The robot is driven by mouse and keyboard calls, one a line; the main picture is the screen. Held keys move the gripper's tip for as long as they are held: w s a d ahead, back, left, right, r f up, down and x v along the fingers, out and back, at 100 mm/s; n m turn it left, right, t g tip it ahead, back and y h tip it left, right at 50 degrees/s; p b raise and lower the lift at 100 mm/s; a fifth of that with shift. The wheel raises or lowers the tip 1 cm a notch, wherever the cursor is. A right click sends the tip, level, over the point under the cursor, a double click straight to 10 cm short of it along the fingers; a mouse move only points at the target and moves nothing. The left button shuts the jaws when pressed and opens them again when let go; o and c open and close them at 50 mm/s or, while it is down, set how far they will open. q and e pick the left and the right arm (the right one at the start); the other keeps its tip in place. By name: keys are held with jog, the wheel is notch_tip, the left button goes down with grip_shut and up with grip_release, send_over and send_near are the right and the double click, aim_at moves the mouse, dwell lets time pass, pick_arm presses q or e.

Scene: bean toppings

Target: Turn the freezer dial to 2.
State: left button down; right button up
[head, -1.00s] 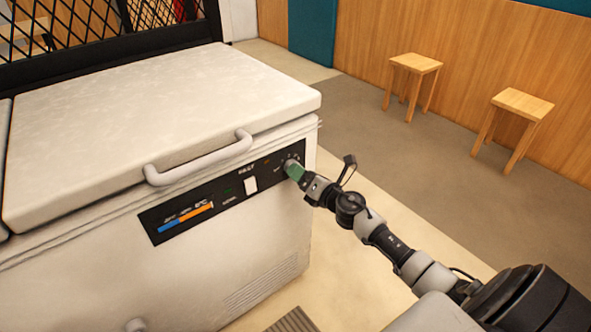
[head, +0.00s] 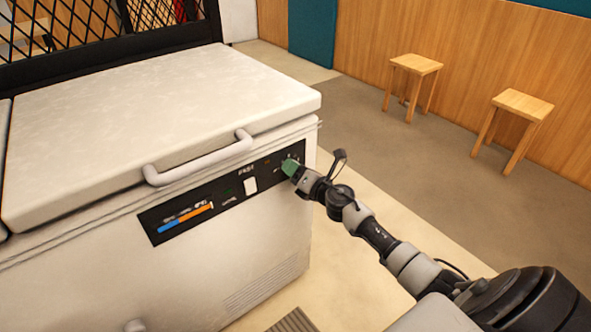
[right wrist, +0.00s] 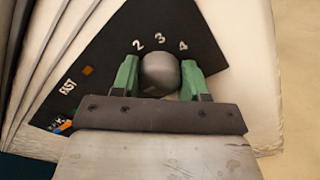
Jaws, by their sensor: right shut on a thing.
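The white chest freezer (head: 235,240) stands at the left in the head view, with its lid shut. Its black control panel (head: 190,217) is on the front face. The freezer dial (right wrist: 160,73) is a round grey knob in the right wrist view, with the numbers 2, 3 and 4 printed above it. My right gripper (head: 291,168) is at the right end of the panel. In the right wrist view its green fingers (right wrist: 160,78) are shut on the dial, one on each side. The dial's pointer mark is not visible, so I cannot tell its setting. My left gripper is out of view.
A white handle (head: 198,165) sticks out from the freezer lid's front edge, left of my right gripper. Two wooden stools (head: 413,68) (head: 522,104) stand by the wood-panelled wall. The floor between freezer and stools is clear.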

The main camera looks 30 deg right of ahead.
jog(key=shift+m, duration=0.7)
jog(key=shift+m+p, duration=0.45)
jog(key=shift+m, duration=0.75)
jog(key=m+p, duration=0.1)
jog(key=m, duration=0.4)
jog(key=shift+m+p, duration=0.3)
jog(key=shift+p, duration=0.1)
jog(key=m+p, duration=0.1)
jog(key=m, duration=0.1)
jog(key=m+p, duration=0.1)
jog(key=m, duration=0.2)
jog(key=shift+f+m+t+h, duration=0.1)
jog(key=shift+m+t+h, duration=0.2)
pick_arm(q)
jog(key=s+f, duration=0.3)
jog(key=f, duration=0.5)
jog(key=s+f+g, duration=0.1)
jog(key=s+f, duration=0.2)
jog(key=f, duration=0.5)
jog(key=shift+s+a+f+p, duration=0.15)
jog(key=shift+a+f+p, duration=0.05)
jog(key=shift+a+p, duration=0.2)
pick_arm(e)
jog(key=shift+f+m, duration=0.1)
jog(key=shift+m, duration=0.6)
jog(key=o, duration=0.9)
